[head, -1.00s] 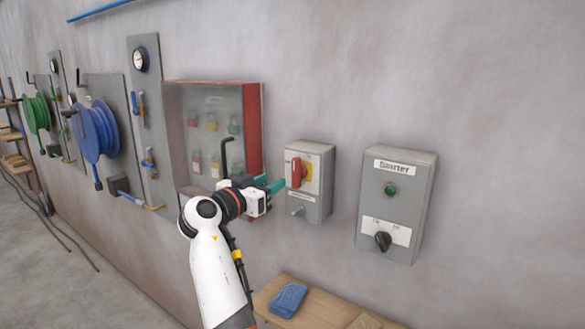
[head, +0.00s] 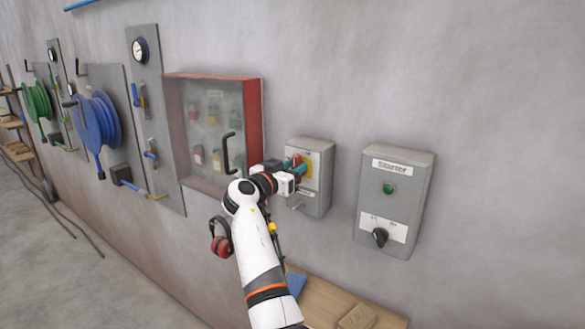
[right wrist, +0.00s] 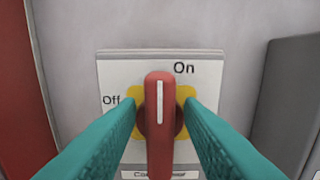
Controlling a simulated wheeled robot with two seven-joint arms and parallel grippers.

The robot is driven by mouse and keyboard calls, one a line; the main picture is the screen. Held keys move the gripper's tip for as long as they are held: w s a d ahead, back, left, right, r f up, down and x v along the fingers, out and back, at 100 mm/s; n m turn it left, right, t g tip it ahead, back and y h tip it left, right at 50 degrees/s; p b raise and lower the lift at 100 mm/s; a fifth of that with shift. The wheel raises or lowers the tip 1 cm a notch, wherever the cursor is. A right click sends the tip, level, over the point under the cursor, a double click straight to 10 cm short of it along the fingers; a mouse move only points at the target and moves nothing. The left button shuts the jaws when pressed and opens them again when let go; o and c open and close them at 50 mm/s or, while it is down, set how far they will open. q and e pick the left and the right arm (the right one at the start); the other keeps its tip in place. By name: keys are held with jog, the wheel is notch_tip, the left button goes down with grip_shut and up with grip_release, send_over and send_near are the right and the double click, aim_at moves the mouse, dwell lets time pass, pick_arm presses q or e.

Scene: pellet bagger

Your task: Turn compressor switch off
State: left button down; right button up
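The compressor switch box (head: 323,190) is a grey box on the wall. Its red handle (right wrist: 160,125) stands upright in the right wrist view, over a yellow plate. The handle's white line points up, toward the "On" label (right wrist: 184,68); the "Off" label (right wrist: 111,100) is at the left. My right gripper (head: 298,165) is at the box, with its teal fingers on either side of the handle. In the right wrist view the fingers (right wrist: 160,106) are open, with gaps showing beside the handle. The lower label is partly hidden. My left gripper is not in view.
A grey Starter box (head: 408,190) with a green button and black knob is to the right. A red-framed lock cabinet (head: 251,130) with a black handle is close on the left. Red earmuffs (head: 220,240) hang below it. A wooden bench (head: 325,298) stands below.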

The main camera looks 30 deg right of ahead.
jog(key=shift+c, duration=1.4)
